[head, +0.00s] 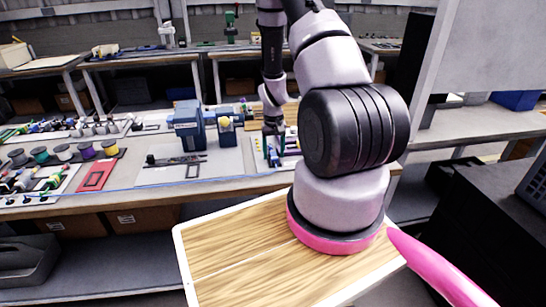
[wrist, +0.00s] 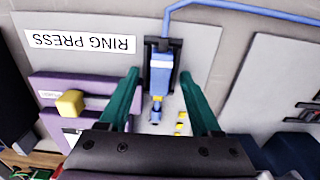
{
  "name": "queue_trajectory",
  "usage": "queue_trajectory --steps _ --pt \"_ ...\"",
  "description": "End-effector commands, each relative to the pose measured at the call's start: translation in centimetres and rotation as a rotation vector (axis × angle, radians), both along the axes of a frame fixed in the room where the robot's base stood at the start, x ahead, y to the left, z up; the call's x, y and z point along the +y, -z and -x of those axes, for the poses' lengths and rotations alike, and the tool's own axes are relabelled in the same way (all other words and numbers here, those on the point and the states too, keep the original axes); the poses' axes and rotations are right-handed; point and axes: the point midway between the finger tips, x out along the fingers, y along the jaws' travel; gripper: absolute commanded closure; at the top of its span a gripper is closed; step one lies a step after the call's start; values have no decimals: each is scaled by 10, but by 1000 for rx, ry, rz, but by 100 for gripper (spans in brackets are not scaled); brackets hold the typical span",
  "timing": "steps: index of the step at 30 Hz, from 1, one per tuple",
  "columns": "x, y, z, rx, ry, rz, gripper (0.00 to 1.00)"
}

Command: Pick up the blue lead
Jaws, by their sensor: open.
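The blue lead (wrist: 161,78) lies in the upper middle of the wrist view, with its blue plug body in a dark holder (wrist: 149,58) and its cable leading away to the upper right. My gripper (wrist: 160,72) is open, with one green finger on each side of the plug. The fingers look apart from it, and the height between them and the plug is hard to judge. In the head view my gripper (head: 272,155) is over the bench, right of the blue press (head: 188,127). It largely hides the plug there.
In the wrist view a "RING PRESS" label (wrist: 80,41) and the press with its yellow knob (wrist: 70,103) are left of the fingers. Small yellow pieces (wrist: 181,127) lie near the right finger. The bench (head: 150,202) holds spools and a red tray (head: 96,175) at left.

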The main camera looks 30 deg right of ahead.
Motion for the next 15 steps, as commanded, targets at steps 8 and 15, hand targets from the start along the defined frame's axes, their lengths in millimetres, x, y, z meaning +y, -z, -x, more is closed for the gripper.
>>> queue_trajectory --steps 8,15 --pt "0 0 0 -1 0 0 77" --pt "0 -1 0 -1 0 0 100"
